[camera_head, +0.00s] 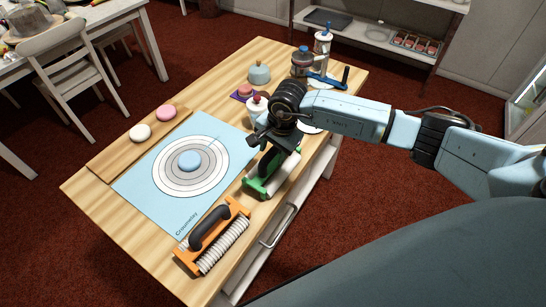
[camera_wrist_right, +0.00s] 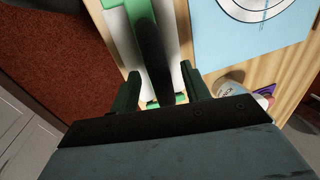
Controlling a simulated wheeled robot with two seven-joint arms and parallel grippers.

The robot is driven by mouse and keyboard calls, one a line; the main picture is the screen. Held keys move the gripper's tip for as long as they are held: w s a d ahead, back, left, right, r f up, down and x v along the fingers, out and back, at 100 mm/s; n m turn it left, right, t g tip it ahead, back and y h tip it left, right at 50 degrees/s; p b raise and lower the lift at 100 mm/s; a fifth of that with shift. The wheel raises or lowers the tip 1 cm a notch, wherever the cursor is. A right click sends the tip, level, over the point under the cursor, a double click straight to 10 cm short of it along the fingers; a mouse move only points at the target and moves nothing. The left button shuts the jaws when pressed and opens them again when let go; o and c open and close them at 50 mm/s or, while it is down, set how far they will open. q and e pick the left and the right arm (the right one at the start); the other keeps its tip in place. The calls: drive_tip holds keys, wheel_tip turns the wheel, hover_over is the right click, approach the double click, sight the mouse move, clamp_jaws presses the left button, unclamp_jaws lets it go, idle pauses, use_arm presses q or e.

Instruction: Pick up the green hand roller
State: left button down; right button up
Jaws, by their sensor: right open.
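The green hand roller (camera_head: 264,186) lies on the wooden table near its right front edge; my right gripper partly hides it in the head view. In the right wrist view the roller (camera_wrist_right: 120,35) shows its green frame, white roller parts and black handle (camera_wrist_right: 152,55). My right gripper (camera_head: 272,155) is right above the roller, pointing down. In the right wrist view its two fingers are apart (camera_wrist_right: 162,88), one on each side of the black handle. I cannot tell whether they touch it. My left gripper is not in view.
An orange hand roller (camera_head: 212,238) lies at the table's front. A blue mat (camera_head: 135,190) with rings and a blue disc (camera_head: 190,161) lies left of the green roller. A white cup (camera_head: 256,106) and several jars stand behind. A drawer handle (camera_head: 280,226) projects below the edge.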

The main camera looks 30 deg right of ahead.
drive_tip(key=shift+w+a+f, duration=0.1)
drive_tip(key=shift+w+f, duration=0.05)
drive_tip(key=shift+f, duration=0.45)
clamp_jaws()
drive_tip(key=shift+r, duration=0.1)
wheel_tip(320, 180, up, 10)
drive_tip(key=shift+f, duration=0.1)
